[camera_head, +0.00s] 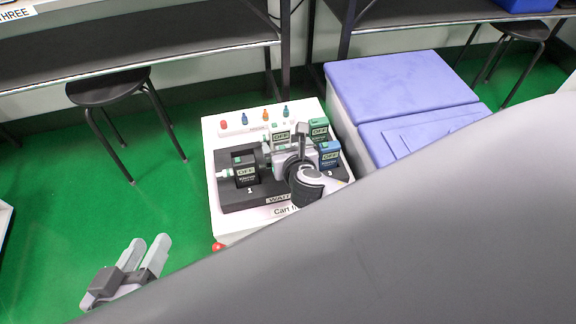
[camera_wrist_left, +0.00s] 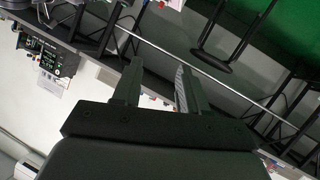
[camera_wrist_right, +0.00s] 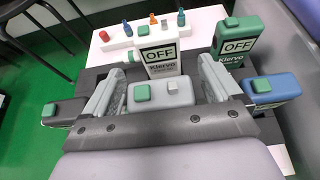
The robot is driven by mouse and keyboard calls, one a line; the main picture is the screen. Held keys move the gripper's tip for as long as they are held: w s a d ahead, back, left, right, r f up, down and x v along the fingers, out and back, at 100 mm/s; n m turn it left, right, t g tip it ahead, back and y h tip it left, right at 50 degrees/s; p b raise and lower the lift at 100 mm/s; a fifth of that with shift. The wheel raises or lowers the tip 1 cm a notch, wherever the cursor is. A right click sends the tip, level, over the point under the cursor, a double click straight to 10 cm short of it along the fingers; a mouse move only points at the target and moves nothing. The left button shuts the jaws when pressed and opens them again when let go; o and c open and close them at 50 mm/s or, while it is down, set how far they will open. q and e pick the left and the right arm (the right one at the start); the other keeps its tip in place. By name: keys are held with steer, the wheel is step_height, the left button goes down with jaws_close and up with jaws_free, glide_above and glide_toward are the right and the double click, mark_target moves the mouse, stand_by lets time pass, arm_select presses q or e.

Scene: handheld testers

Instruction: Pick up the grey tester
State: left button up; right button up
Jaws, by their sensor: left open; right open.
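The grey tester (camera_wrist_right: 180,93), with a green button and a small grey knob on top, lies between the spread fingers of my open right gripper (camera_wrist_right: 160,78) in the right wrist view. The fingers stand on either side of it; whether they touch it I cannot tell. In the head view the right gripper (camera_head: 287,150) is over the middle of the dark holder and largely covers the grey tester. My left gripper (camera_head: 146,252) is open and empty, low at the left over the green floor. The left wrist view shows its two fingers apart (camera_wrist_left: 156,78).
A black tester (camera_head: 246,172), white tester (camera_head: 280,136), green tester (camera_head: 319,128) and blue tester (camera_head: 329,156) stand closely around the grey one. A purple-topped box (camera_head: 400,84) stands at right.

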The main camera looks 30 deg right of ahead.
steer(key=c, duration=1.3)
steer(key=shift+c, duration=1.2)
steer(key=shift+r, duration=0.15)
